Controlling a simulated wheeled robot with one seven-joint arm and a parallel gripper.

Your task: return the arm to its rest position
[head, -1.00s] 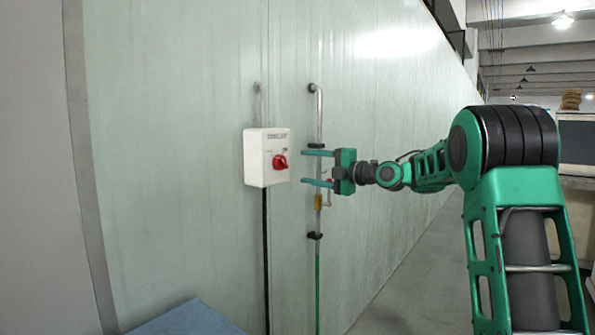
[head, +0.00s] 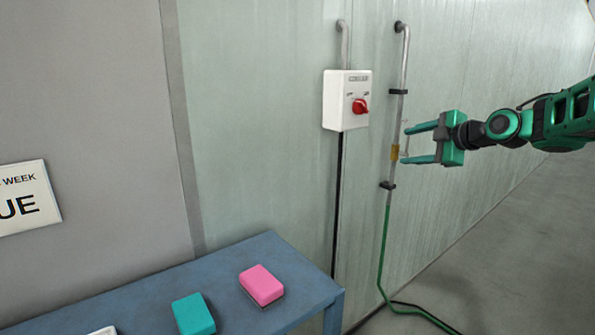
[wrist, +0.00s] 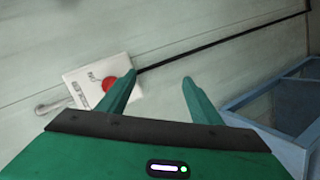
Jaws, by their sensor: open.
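My gripper (head: 421,143) is at the right of the head view, reaching left from my green arm (head: 560,118). Its two green fingers are apart, with nothing between them. It stands in front of the wall pipe, to the right of and a little below a white switch box (head: 345,98) with a red knob (head: 360,106). In the wrist view, the gripper (wrist: 158,82) also shows spread and empty. The switch box (wrist: 84,84) and red knob (wrist: 108,86) lie beyond its left finger there. I cannot tell the exact gap between gripper and wall.
A blue table (head: 226,258) at the lower left carries a pink block (head: 262,285), a teal block (head: 194,314) and a partly cut-off white item (head: 103,331). A metal pipe (head: 403,65) runs down the wall to a green hose (head: 383,245). The floor at right (head: 500,240) is clear.

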